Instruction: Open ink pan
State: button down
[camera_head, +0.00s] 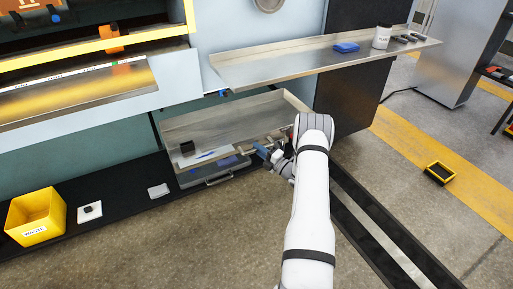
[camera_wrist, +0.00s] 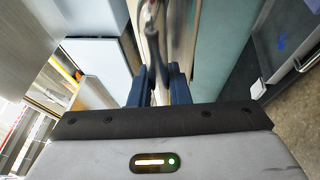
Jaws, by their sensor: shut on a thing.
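The ink pan (camera_head: 225,122), a wide shallow metal tray, sticks out from the front of the machine below the metal shelf. A small dark block and a white sheet with a blue mark lie in its left part. My gripper (camera_head: 266,153) is at the pan's front edge, partly hidden by my white arm. In the wrist view my two blue fingers (camera_wrist: 159,88) are closed around a dark handle (camera_wrist: 152,45) in front of the shiny metal pan wall. The exact contact between fingers and handle is hard to see.
A metal shelf (camera_head: 320,62) with a blue cloth and a white jar overhangs the pan. A lower drawer (camera_head: 213,174) with a bar handle is beneath it. A yellow waste bin (camera_head: 37,216) stands left. A small yellow tray (camera_head: 440,172) lies on the open floor at right.

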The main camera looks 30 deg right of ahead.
jog(key=c, duration=1.4)
grip_release()
jog(key=shift+o, duration=0.2)
jog(key=p+v, duration=0.1)
jog(key=v, duration=0.6)
jog(key=shift+s+d+p, duration=0.2)
jog(key=shift+s+p, duration=0.1)
jog(key=shift+f, duration=0.15)
